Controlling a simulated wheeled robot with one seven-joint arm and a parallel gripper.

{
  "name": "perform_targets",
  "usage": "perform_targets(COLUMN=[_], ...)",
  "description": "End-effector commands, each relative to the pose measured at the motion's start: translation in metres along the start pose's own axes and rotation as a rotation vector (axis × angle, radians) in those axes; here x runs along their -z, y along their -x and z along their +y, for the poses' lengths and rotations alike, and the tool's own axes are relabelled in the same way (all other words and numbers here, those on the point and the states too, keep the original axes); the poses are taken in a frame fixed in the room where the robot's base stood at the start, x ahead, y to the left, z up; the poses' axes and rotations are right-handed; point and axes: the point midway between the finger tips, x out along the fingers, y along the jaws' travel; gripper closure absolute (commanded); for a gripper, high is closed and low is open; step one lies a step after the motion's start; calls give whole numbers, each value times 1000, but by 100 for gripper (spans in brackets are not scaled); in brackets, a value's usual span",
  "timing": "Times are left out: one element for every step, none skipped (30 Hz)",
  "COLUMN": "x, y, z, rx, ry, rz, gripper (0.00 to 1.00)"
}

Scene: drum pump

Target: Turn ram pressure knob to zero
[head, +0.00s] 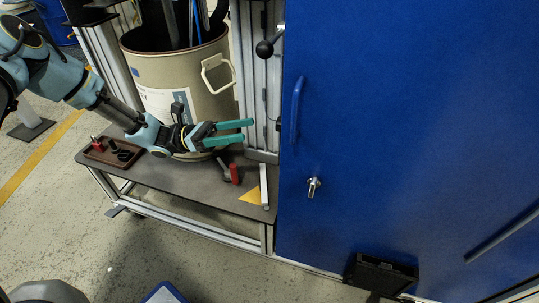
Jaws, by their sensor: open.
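My gripper (247,130) is open and empty, its two teal fingers pointing right. It is in front of the lower part of a beige drum (205,85), above a grey shelf (190,192). A lever with a black ball knob (265,49) is on the metal frame above and to the right of my gripper, apart from it. I cannot tell which part is the ram pressure knob; no dial or label for it is readable.
A brown tray (112,152) with small parts is at the shelf's left. A red-handled tool (235,173) lies on the shelf. A large blue cabinet (410,120) with a handle (297,108) and a lock (313,187) fills the right.

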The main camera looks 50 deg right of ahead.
Motion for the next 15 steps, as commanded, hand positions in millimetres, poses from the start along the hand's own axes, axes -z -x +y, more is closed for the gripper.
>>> perform_targets(x=[12,13,13,13,13,12,12,11,10,9,9,8,8,8,8], y=[10,13,16,18,19,19,18,17,13,10,6,0,-6,-11,-19], z=[5,7,8,9,10,10,11,11,11,11,11,10,10,10,11], rx=[-8,-11,-15,-17,-19,-20,-20,-20,-20,-20,-19,-18,-17,-17,-17], ry=[19,28,40,46,50,54,56,57,57,57,58,58,58,58,57], rz=[-21,-34,-47,-55,-61,-65,-68,-69,-69,-70,-70,-69,-69,-69,-69], gripper=[29,29,29,29,29,29,29,29,29,29,29,29,29,29,29])
